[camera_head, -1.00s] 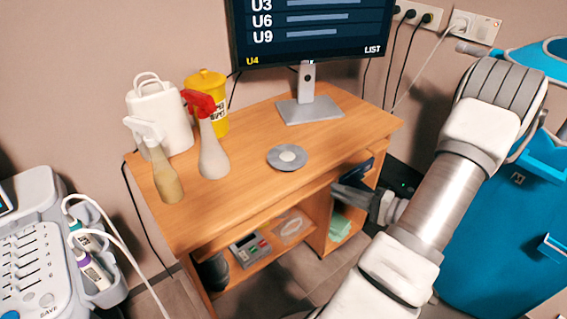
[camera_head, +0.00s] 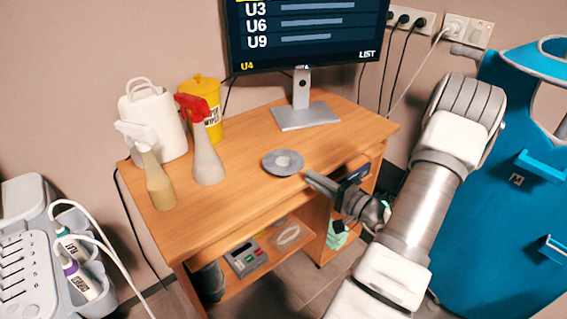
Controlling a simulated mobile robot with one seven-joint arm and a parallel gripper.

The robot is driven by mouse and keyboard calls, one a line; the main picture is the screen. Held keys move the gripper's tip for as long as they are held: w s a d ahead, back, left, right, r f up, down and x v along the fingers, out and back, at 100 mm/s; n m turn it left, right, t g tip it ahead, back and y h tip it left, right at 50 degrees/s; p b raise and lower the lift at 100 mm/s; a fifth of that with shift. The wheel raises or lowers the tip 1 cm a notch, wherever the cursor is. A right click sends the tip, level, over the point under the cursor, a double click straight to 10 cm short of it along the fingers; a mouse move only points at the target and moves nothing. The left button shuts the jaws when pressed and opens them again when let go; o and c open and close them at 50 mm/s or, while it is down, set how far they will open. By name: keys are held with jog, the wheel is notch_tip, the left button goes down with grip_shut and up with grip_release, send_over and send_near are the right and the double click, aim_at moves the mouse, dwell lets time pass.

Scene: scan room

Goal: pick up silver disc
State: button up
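The silver disc (camera_head: 270,168) lies flat on the wooden desk (camera_head: 240,200), in front of the monitor stand. It is a grey ring with a paler middle. My gripper (camera_head: 311,178) is just to the right of the disc, near the desk's front edge, with its fingers pointing left toward it. The fingertips look close to the disc's right rim; whether they touch it cannot be told. The fingers overlap from this angle, so their gap is hidden.
Two spray bottles (camera_head: 207,160), a white container (camera_head: 155,115) and a yellow tub (camera_head: 203,100) stand on the desk's left. The monitor (camera_head: 305,40) stands behind the disc. Lower shelves hold a grey device (camera_head: 245,258). Blue furniture (camera_head: 490,220) is at the right.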

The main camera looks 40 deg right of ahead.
aim_at(298, 171)
jog(key=x, duration=0.2)
jog(key=a+b+x, duration=0.1)
jog(key=x, duration=0.1)
jog(key=shift+w+a, duration=0.1)
jog(key=shift+w, duration=0.45)
grip_shut()
jog(key=shift+r, duration=0.1)
